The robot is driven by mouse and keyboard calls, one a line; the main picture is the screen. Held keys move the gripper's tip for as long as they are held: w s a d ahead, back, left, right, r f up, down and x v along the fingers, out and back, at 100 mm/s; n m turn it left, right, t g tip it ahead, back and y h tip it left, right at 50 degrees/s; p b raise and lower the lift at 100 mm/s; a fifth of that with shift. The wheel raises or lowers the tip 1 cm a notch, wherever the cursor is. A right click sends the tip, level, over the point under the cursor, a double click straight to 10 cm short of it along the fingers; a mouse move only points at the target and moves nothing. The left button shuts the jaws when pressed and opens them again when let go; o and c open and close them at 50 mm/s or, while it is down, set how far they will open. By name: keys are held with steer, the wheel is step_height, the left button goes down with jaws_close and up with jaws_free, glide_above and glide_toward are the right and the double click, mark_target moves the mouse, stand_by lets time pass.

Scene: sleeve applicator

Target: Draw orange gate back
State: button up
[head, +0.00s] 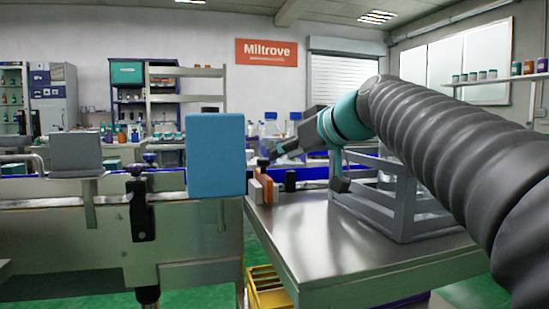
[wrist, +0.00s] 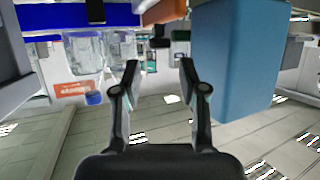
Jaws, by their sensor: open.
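The orange gate (head: 265,187) stands at the edge of the conveyor, just right of the blue box, with a dark knob (head: 263,162) at its top. In the wrist view, which is upside down, the gate (wrist: 164,11) is at the top and the dark knob (wrist: 160,42) shows between and beyond my fingertips. My gripper (wrist: 160,64) is open and empty, its fingers on either side of the knob's line. In the head view my gripper (head: 276,153) points left at about knob height. Whether the fingers touch the knob cannot be told.
A tall blue box (head: 216,155) stands close left of the gate; it fills the right of the wrist view (wrist: 235,60). A grey rack (head: 395,200) stands on the steel table (head: 320,245), under my arm. Clear bottles (head: 270,125) are behind. The table's front is clear.

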steer(key=v, duration=0.5)
steer(key=shift+s+d+r, duration=0.15)
steer(key=shift+s+d, duration=0.05)
steer(key=shift+s, duration=0.15)
